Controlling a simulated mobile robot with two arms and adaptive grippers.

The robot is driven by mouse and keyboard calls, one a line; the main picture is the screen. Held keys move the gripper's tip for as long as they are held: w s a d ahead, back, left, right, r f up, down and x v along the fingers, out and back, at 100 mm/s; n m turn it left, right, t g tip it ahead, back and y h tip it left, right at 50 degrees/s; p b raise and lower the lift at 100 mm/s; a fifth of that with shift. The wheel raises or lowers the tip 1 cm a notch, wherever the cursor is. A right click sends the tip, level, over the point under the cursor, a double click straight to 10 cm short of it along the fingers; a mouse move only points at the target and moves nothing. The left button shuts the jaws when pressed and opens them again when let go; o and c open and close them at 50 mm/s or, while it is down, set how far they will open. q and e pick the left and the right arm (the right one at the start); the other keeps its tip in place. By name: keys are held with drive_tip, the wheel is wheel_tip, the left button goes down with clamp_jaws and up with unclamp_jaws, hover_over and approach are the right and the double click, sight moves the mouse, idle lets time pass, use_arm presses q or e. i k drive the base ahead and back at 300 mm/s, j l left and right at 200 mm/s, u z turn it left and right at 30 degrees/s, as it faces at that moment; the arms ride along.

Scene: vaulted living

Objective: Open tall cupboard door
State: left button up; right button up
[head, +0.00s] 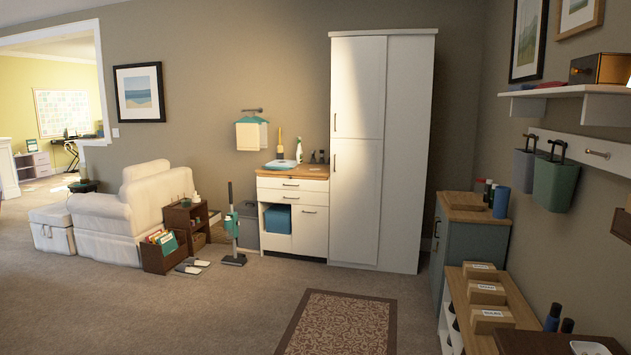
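The tall white cupboard (380,150) stands against the back wall, right of centre in the head view. Its left side has an upper door (358,88) and a lower door (355,200), each with a dark handle near its left edge. A plain tall panel (409,155) makes up its right side. The doors look closed. Neither of my grippers shows in the view.
A patterned rug (342,325) lies on the carpet in front. A low white cabinet (292,215) adjoins the cupboard on the left. A grey-blue cabinet (470,235) and a low shelf with boxes (487,295) line the right wall. The carpet (230,310) at left front is clear.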

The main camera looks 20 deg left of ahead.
sight(355, 193)
drive_tip(key=i+u, duration=0.25)
drive_tip(key=i, duration=1.85)
drive_tip(key=i+l, duration=0.1)
drive_tip(key=i, duration=2.65)
drive_tip(key=i+u, duration=0.1)
drive_tip(key=i, duration=1.3)
